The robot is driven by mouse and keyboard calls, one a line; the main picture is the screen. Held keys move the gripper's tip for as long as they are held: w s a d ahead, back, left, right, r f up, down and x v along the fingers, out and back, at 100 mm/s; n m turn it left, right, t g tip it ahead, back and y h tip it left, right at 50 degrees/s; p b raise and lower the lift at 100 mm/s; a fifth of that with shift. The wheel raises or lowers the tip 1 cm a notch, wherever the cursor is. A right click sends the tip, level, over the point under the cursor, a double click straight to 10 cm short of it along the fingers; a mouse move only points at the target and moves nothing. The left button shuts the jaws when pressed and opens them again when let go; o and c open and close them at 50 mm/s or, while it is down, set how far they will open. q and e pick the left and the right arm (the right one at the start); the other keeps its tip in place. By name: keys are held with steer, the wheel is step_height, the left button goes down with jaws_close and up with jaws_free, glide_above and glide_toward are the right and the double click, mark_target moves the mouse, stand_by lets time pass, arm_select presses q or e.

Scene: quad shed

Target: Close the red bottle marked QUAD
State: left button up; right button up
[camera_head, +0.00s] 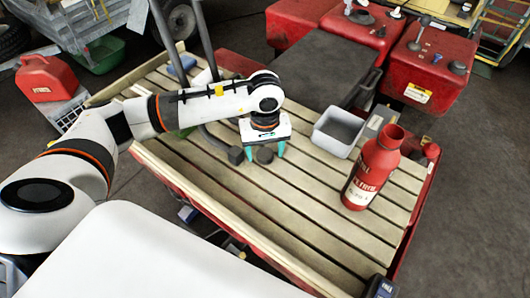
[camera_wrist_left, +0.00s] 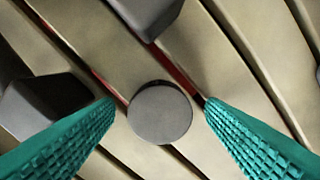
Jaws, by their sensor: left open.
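The red bottle (camera_head: 365,185) stands upright on the slatted wooden bench (camera_head: 300,205), right of my left gripper. Its neck is open at the top with no cap on it, and its label is too small to read surely. A dark round cap (camera_head: 264,156) lies flat on the slats. It also shows in the left wrist view as a dark disc (camera_wrist_left: 160,112). My left gripper (camera_head: 264,150) is open above the cap, its teal fingers on either side of it in the wrist view (camera_wrist_left: 160,118), apart from it. My right gripper is not in view.
A dark block (camera_head: 235,156) lies left of the cap. A grey open bin (camera_head: 335,147) stands between cap and bottle, further back. A small red object (camera_head: 431,151) sits behind the bottle. A red jerrycan (camera_head: 47,78) is at far left. The slats in front are clear.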

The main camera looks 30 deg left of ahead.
mark_target(265, 153)
arm_select(q)
steer(key=shift+c, duration=0.3)
steer(key=c, duration=1)
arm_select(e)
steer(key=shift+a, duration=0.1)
arm_select(q)
steer(key=shift+c, duration=0.2)
step_height(265, 153, up, 10)
steer(key=b, duration=0.2)
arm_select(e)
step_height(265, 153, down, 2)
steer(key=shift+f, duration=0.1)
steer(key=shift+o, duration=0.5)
